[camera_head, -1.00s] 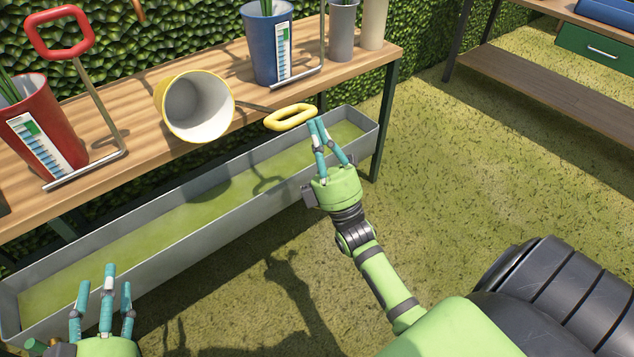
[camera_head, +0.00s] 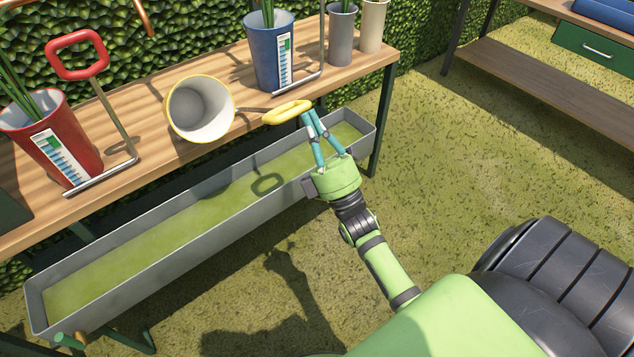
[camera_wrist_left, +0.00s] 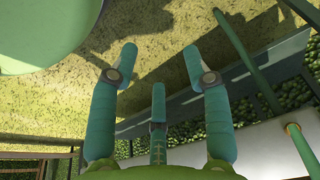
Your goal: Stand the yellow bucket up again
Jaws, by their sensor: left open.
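The yellow bucket (camera_head: 199,108) lies on its side on the wooden table, its pale open mouth facing me. My left gripper (camera_wrist_left: 160,68) is open and empty in the left wrist view. It cannot be made out clearly in the head view.
A red bucket (camera_head: 52,135) with a red-handled stand (camera_head: 77,54) is at left; a blue bucket (camera_head: 270,52) stands behind right, near grey (camera_head: 341,35) and beige (camera_head: 373,26) pots. A long grey trough (camera_head: 215,245) lies below the table's front edge. Grass is open at right.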

